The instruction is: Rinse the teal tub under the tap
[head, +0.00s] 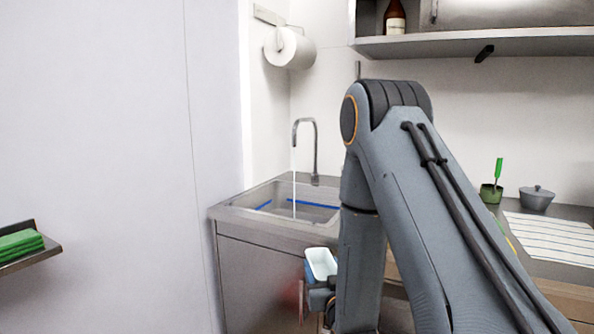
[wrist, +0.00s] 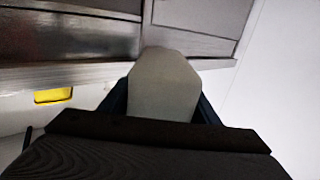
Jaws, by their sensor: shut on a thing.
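A small tub (head: 321,261), pale blue with a white inside, is in the head view in front of the sink cabinet, below the counter edge. My gripper (head: 320,291) is shut on it, partly hidden by my arm. In the wrist view a pale grey-beige surface, apparently the tub (wrist: 163,85), fills the space between the dark fingers. The tap (head: 315,145) is a curved metal spout, and a thin stream of water (head: 294,190) falls from it into the sink (head: 264,194). The tub is apart from the stream, lower and to its right.
A blue line runs inside the sink basin. My arm hides much of the counter. To the right are a green pot with a green-handled tool (head: 491,193), a lidded grey pot (head: 536,198) and a striped cloth (head: 550,235). Green cloths (head: 20,243) lie on a left shelf.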

